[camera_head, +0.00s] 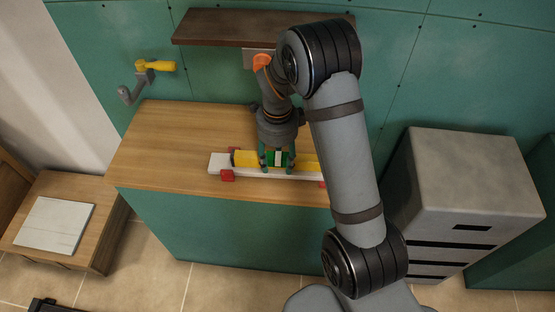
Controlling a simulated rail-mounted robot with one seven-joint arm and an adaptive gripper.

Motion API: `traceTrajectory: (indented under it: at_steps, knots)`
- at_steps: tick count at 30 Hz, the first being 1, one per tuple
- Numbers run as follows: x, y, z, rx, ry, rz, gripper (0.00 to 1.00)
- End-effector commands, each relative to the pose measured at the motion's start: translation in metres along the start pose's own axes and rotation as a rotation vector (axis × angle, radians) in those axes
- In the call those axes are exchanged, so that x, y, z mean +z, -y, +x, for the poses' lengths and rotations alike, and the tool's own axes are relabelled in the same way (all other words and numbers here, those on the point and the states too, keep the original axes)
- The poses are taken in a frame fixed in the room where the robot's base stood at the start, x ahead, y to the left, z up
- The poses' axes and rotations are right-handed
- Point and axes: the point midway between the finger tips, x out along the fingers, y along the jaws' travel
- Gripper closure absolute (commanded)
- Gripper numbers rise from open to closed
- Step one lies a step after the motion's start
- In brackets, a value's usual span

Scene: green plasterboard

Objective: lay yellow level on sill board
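The yellow level (245,158) lies along a pale white board, which I take as the sill board (218,163), on the wooden worktop. Part of the level shows again to the right of my gripper. My gripper (277,163) points down over the middle of the level, with its fingers around or against it. A green and white part of the level shows between the fingers. I cannot tell whether the fingers press on it. My arm hides the right end of the level and of the board.
Red clamp-like pieces (227,175) sit at the board's front edge. The worktop (160,150) is clear at left. A dark shelf (215,27) hangs behind. A yellow-handled tool (155,66) is on the green wall. A grey cabinet (465,175) stands right, a low wooden cabinet (100,240) left.

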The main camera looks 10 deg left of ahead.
Motion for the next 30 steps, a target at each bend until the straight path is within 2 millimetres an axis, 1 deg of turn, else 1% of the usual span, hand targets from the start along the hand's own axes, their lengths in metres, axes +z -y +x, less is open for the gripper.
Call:
traceTrajectory:
  at_steps: [1, 4, 11, 14, 17, 20, 27, 30]
  knots:
    - [0.000, 0.000, 0.000, 0.000, 0.000, 0.000, 0.50]
    - [0.000, 0.000, 0.000, 0.000, 0.000, 0.000, 0.44]
    - [0.000, 0.000, 0.000, 0.001, -0.001, 0.000, 0.44]
    - [0.000, 0.000, -0.003, 0.000, 0.000, 0.000, 0.44]
    - [0.000, 0.001, -0.015, -0.002, 0.002, 0.001, 0.44]
    - [0.000, 0.001, -0.033, -0.005, 0.002, 0.001, 0.44]
    - [0.001, 0.002, -0.085, -0.006, 0.002, 0.000, 0.44]
    - [0.000, 0.001, -0.101, -0.004, 0.002, 0.000, 0.44]
